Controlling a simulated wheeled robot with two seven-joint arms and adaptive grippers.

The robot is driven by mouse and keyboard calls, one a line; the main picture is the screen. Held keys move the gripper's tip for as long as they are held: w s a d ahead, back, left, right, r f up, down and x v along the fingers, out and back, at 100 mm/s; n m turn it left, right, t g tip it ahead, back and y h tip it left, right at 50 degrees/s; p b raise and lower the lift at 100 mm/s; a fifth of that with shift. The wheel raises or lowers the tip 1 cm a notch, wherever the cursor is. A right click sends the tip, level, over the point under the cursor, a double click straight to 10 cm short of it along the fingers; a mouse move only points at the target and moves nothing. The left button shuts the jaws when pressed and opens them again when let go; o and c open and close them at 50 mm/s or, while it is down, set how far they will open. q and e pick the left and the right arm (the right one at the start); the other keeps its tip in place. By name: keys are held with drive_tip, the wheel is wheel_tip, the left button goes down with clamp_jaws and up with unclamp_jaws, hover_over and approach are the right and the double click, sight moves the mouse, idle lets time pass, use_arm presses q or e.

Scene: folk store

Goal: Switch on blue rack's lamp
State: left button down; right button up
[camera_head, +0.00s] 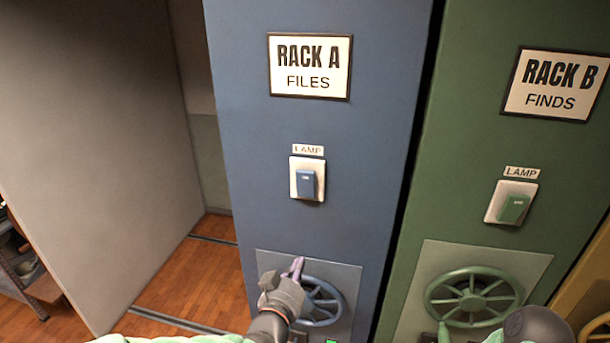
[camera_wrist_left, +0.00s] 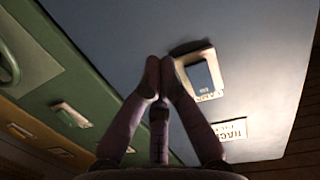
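The blue rack (camera_head: 355,120) carries a plate reading RACK A FILES. Below it, under a LAMP label, a blue rocker switch (camera_head: 306,183) sits on a white plate. My left gripper (camera_head: 297,266) is below the switch, in front of the rack's handwheel, with its fingers pointing up. In the left wrist view, the fingertips (camera_wrist_left: 160,68) meet with nothing visible between them. The blue switch (camera_wrist_left: 200,76) shows there just right of the tips; contact cannot be told.
A green rack (camera_head: 455,130) on the right has its own lamp switch (camera_head: 514,208) and handwheel (camera_head: 473,297). The blue handwheel (camera_head: 327,300) is partly hidden by my left gripper. A grey panel (camera_head: 100,130) stands left, with wooden floor (camera_head: 195,285) between. A yellow rack edges the right.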

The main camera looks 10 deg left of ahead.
sight(307, 177)
use_arm(q)
wheel_tip(307, 177, up, 14)
drive_tip(key=s+a+t+p, duration=0.1)
drive_tip(key=s+t+p, duration=0.1)
drive_tip(key=t+p, duration=0.1)
drive_tip(key=shift+s+f+n+y, duration=0.25)
drive_tip(key=shift+n+y, duration=0.05)
drive_tip(key=shift+y, duration=0.1)
drive_tip(key=shift+w, duration=0.1)
drive_tip(key=w, duration=0.4)
drive_tip(key=w+r+p, duration=0.1)
drive_tip(key=w, duration=0.4)
drive_tip(key=w+r, duration=0.1)
drive_tip(key=w, duration=0.3)
drive_tip(key=shift+w+d, duration=0.2)
drive_tip(key=shift+w, duration=0.15)
drive_tip(key=p, duration=0.3)
drive_tip(key=shift+w+r+g, duration=0.35)
drive_tip(key=shift+g, duration=0.05)
drive_tip(key=shift+f, duration=0.25)
